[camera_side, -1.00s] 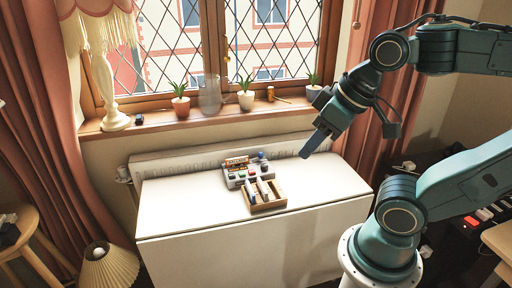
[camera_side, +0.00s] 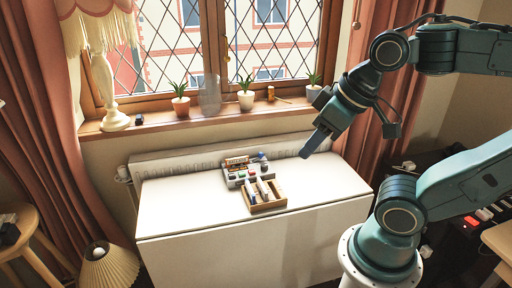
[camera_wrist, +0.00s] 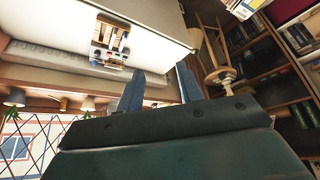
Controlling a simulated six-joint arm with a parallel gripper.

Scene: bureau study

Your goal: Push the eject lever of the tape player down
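The tape player (camera_side: 238,174) is a small grey box with coloured buttons and an orange-red label. It stands on the white table, behind a wooden tray. A small bluish part (camera_side: 262,157) sticks up at its right end; it may be the eject lever, but is too small to be sure. The player also shows, small, in the wrist view (camera_wrist: 107,61). My gripper (camera_side: 306,154) is in the air to the right of the player, well apart from it. In the wrist view my gripper (camera_wrist: 157,84) has its two blue fingers apart, with nothing between them.
The wooden tray (camera_side: 283,203) holds several light-coloured items, close in front of the player. The white table (camera_side: 330,182) is clear to the right and left. Potted plants (camera_side: 246,100) and a lamp (camera_side: 113,121) stand on the window sill behind.

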